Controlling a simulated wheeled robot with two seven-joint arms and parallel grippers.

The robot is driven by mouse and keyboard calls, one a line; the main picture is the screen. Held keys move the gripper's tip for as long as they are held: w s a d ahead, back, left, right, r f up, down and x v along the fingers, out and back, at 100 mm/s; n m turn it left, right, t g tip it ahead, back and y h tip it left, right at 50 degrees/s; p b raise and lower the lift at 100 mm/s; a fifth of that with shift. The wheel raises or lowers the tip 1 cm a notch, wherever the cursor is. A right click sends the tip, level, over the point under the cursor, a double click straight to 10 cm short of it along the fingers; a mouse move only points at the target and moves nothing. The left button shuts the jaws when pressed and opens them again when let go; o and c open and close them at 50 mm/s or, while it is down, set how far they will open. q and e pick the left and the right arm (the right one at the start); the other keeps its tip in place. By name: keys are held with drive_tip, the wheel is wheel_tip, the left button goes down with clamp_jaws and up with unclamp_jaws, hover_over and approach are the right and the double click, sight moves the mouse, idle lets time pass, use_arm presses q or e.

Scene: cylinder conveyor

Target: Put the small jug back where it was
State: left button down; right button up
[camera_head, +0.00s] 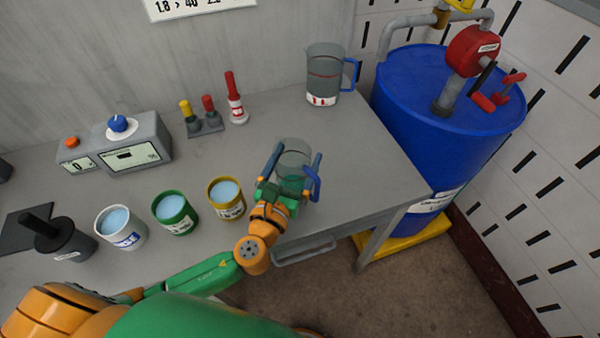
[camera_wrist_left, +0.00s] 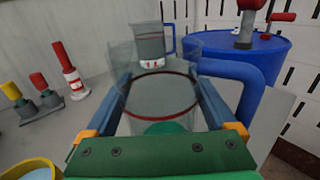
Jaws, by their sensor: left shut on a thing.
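The small jug (camera_head: 292,161) is clear, with a blue handle, at the right part of the grey table. My left gripper (camera_head: 297,156) is shut on it, with one blue finger on each side of its body. In the left wrist view the jug (camera_wrist_left: 160,98) stands between the fingers, with a dark red ring around it and its blue handle on the right. It looks about upright. Its base is hidden by the gripper, so I cannot tell whether it touches the table. My right gripper is not in view.
A larger jug (camera_head: 323,78) with a blue handle stands at the back of the table (camera_head: 377,157). Yellow (camera_head: 227,198), green (camera_head: 174,212) and white (camera_head: 121,229) cups of pale blue liquid stand left of the gripper. A blue drum (camera_head: 430,95) stands beyond the right edge.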

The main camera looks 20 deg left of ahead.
use_arm(q)
drive_tip(key=f, duration=0.1)
drive_tip(key=f+b, duration=0.1)
drive_tip(key=f, duration=0.2)
drive_tip(key=shift+w+d+f, duration=0.2)
drive_tip(key=shift+w+d, duration=0.1)
drive_tip(key=shift+f+b, duration=0.1)
drive_tip(key=shift+b, duration=0.2)
unclamp_jaws()
drive_tip(key=shift+r+p, duration=0.3)
drive_tip(key=s, duration=0.3)
drive_tip(key=s+b, duration=0.1)
drive_tip(key=s, duration=0.3)
drive_tip(key=s+b, duration=0.1)
drive_tip(key=s, duration=0.3)
drive_tip(key=shift+a+f, duration=0.25)
drive_tip(key=shift+a, duration=0.1)
drive_tip(key=shift+s+r, duration=0.15)
drive_tip(key=shift+s, duration=0.4)
